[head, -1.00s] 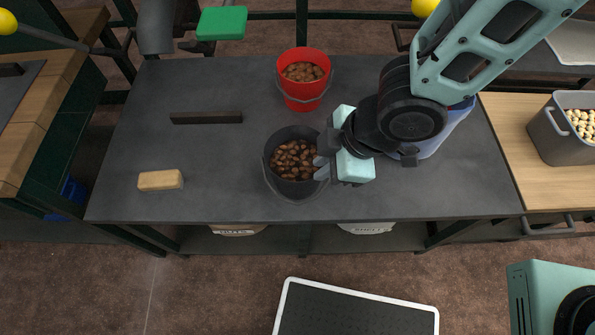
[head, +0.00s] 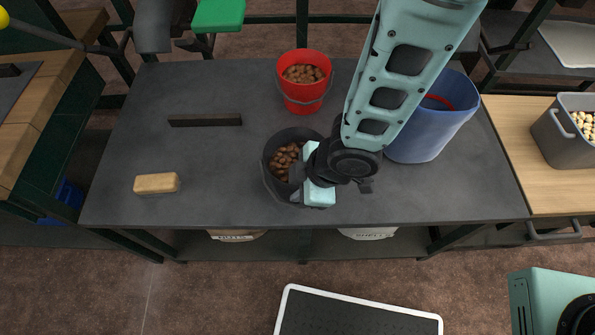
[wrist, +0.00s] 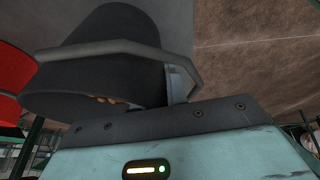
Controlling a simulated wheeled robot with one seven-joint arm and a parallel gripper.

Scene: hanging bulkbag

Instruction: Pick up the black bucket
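The black bucket (head: 290,135) stands on the dark table, with brown nuts inside and its grey handle hanging toward the front. My gripper (head: 297,177) is at the bucket's right front rim, its fingers over the edge of the opening. In the wrist view the bucket (wrist: 105,65) fills the upper left, with its handle crossing in front. A grey finger of my gripper (wrist: 180,85) shows beside the bucket wall, near the rim. The other finger is hidden there, so I cannot tell whether the fingers are closed on the rim.
A red bucket (head: 303,92) with brown nuts stands behind the black one. A blue bin (head: 430,130) stands to the right, partly behind my arm. A dark bar (head: 205,120) and a tan block (head: 157,183) lie on the left. The table's left front is mostly clear.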

